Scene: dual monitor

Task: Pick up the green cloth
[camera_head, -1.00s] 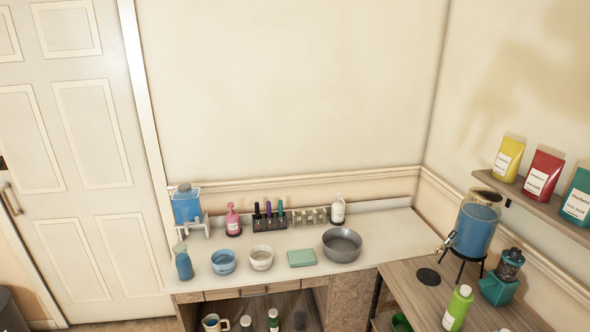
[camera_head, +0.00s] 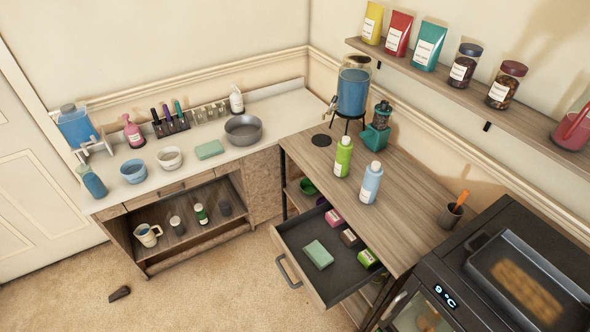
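A folded green cloth (camera_head: 210,149) lies flat on the white counter, between the white bowl and the grey metal bowl. Another flat green piece (camera_head: 318,254), similar in colour, lies in the open drawer (camera_head: 290,236) of the wooden table; I cannot tell whether it is cloth or a sponge.
A blue bowl (camera_head: 133,171), a white bowl (camera_head: 170,158) and a grey metal bowl (camera_head: 243,130) stand on the counter. The open drawer juts out over the floor. Green (camera_head: 343,156) and blue (camera_head: 371,183) bottles stand on the wooden table. A dark object (camera_head: 119,293) lies on the carpet.

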